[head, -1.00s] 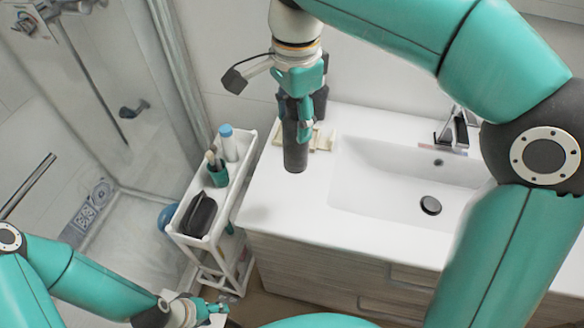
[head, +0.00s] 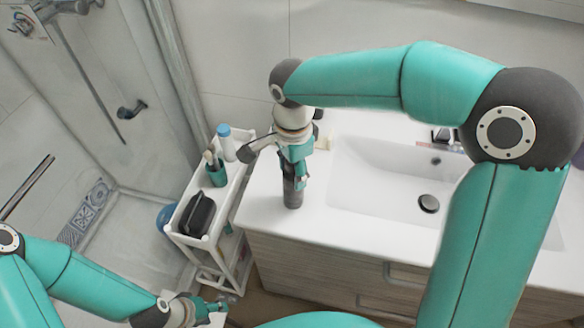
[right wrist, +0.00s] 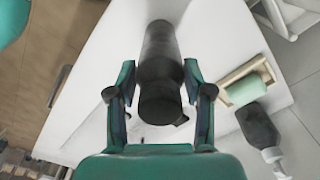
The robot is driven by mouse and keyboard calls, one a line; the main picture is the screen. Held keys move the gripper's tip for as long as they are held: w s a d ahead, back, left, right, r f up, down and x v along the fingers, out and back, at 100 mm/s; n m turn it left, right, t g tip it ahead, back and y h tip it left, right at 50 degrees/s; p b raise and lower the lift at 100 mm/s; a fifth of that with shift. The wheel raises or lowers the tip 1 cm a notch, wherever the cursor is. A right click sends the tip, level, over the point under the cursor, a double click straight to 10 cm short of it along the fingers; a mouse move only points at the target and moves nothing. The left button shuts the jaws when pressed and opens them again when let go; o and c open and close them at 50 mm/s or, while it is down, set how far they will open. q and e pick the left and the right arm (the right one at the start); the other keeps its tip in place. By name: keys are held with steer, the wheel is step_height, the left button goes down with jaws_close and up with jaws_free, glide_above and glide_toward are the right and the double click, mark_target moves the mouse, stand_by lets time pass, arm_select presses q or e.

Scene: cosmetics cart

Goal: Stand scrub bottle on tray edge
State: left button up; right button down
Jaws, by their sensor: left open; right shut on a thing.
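The dark grey scrub bottle (head: 292,192) is upright at the left part of the white counter. My right gripper (head: 298,172) is shut on it from above. I cannot tell whether its base touches the counter. In the right wrist view the bottle (right wrist: 160,65) sits between the two fingers (right wrist: 158,92). A small wooden tray (right wrist: 232,72) with a green soap bar (right wrist: 245,90) lies to the right of the bottle, apart from it. In the head view my arm mostly hides this tray. My left gripper (head: 215,306) is open and empty at the lower left.
A dark pump bottle (right wrist: 258,128) stands beside the wooden tray. The sink basin (head: 385,185) is right of the held bottle. A white cart (head: 232,190) stands left of the counter, with a black case (head: 197,214), a teal cup (head: 216,175) and a blue-capped bottle (head: 227,145).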

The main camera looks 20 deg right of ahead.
steer(key=shift+f, duration=0.1)
steer(key=shift+c, duration=2.3)
jaws_free()
